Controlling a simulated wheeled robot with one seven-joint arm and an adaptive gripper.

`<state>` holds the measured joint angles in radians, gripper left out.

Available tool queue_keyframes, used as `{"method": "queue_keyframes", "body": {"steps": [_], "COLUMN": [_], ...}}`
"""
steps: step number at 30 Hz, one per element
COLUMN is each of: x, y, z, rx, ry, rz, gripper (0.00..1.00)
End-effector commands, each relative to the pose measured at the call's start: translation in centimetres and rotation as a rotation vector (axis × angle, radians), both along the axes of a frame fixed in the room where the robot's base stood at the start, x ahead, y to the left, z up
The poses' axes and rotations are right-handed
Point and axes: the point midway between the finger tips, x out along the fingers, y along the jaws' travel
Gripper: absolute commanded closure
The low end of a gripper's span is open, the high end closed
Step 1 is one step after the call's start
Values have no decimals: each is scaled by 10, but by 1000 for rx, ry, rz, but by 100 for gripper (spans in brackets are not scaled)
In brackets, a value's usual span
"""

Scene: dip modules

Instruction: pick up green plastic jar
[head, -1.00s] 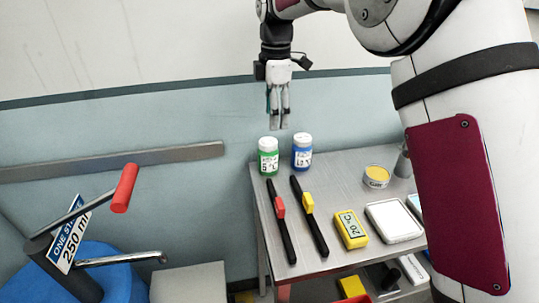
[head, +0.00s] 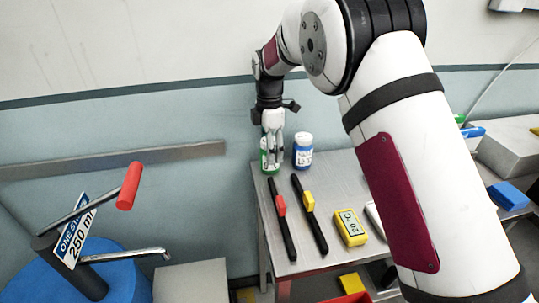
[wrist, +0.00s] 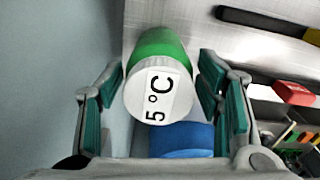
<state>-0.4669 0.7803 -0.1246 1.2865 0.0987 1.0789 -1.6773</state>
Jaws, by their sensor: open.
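The green plastic jar (head: 264,160) with a white lid stands at the back left corner of the metal table. In the wrist view the green jar (wrist: 158,75) shows its white lid marked "5°C". My gripper (head: 272,160) is over the jar and partly hides it in the head view. In the wrist view my gripper (wrist: 160,95) is open, with one green-padded finger on each side of the jar. I see gaps beside the lid; whether a finger touches the jar is not clear.
A blue jar (head: 303,152) stands close to the right of the green jar. A yellow timer (head: 350,228) is at the right. The wall is close on the left.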

Motion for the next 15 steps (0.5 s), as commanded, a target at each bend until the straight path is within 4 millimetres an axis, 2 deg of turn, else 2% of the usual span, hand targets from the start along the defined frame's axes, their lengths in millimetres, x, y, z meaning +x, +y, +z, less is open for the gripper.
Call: {"method": "queue_keyframes", "body": {"steps": [3,7,15], "x": [-1,0,1], "y": [0,0,0], "z": [-19,-34,-40], "rx": [-3,0,0], "ry": [4,3,0], "rz": [0,0,0], "gripper": [41,41,41]}}
